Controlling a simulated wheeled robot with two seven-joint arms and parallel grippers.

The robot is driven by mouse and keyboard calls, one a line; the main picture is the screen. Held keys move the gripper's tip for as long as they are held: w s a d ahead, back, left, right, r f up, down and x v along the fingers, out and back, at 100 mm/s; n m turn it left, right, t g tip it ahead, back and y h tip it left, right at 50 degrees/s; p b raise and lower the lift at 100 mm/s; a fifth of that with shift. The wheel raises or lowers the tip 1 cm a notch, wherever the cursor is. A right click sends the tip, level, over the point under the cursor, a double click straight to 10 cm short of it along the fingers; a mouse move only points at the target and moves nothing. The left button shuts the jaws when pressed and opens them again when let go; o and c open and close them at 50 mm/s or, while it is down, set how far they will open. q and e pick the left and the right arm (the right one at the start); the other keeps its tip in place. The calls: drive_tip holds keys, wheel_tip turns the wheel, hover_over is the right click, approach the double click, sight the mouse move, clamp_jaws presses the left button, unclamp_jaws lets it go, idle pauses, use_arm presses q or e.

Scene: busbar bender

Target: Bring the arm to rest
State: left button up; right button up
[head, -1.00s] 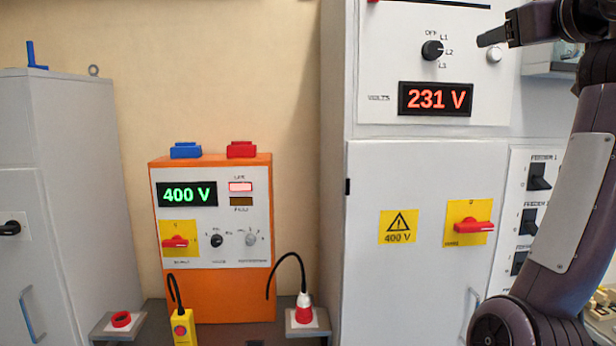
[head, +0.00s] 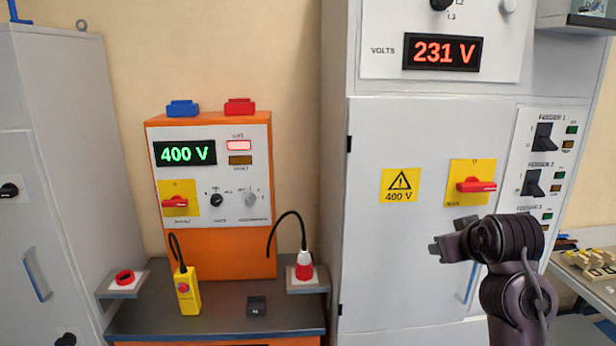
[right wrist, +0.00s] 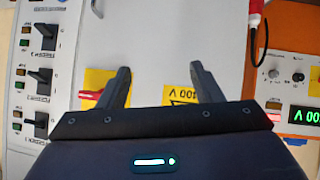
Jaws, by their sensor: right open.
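My right arm stands at the lower right of the head view, in front of the grey cabinet (head: 405,240). Its gripper (head: 440,246) points left and holds nothing. In the right wrist view the two dark fingers of the right gripper (right wrist: 160,85) are spread apart with empty space between them, and the cabinet door (right wrist: 160,40) lies beyond them. My left gripper is in neither view.
An orange supply unit (head: 215,245) reading 400 V stands on a dark bench (head: 220,318) with a yellow pendant (head: 187,292) and a red plug (head: 304,268). Feeder switches (head: 543,137) are on the right. Open space lies before the cabinet door.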

drive_tip(key=s+a+f+g, duration=0.2)
drive_tip(key=s+f, duration=0.5)
drive_tip(key=f, duration=0.2)
drive_tip(key=s+a+f+g, duration=0.2)
drive_tip(key=s+f, duration=0.4)
drive_tip(key=f, duration=0.4)
drive_tip(key=s+a+f+g+y, duration=0.1)
drive_tip(key=s+a+f+g, duration=0.1)
drive_tip(key=s+f, duration=0.5)
drive_tip(key=s+a+f+g, duration=0.2)
drive_tip(key=s+a+f, duration=0.1)
drive_tip(key=s, duration=0.7)
wheel_tip(320, 180, down, 32)
drive_tip(key=s+b, duration=0.2)
drive_tip(key=s, duration=0.1)
drive_tip(key=s+d+f+g, duration=0.1)
drive_tip(key=s+d+f, duration=0.1)
drive_tip(key=s+f, duration=0.7)
drive_tip(key=s+d+f+g, duration=0.1)
drive_tip(key=s+d+f, duration=0.1)
drive_tip(key=s+f, duration=0.7)
drive_tip(key=shift+s+n+b, duration=0.4)
drive_tip(key=shift+b, duration=0.05)
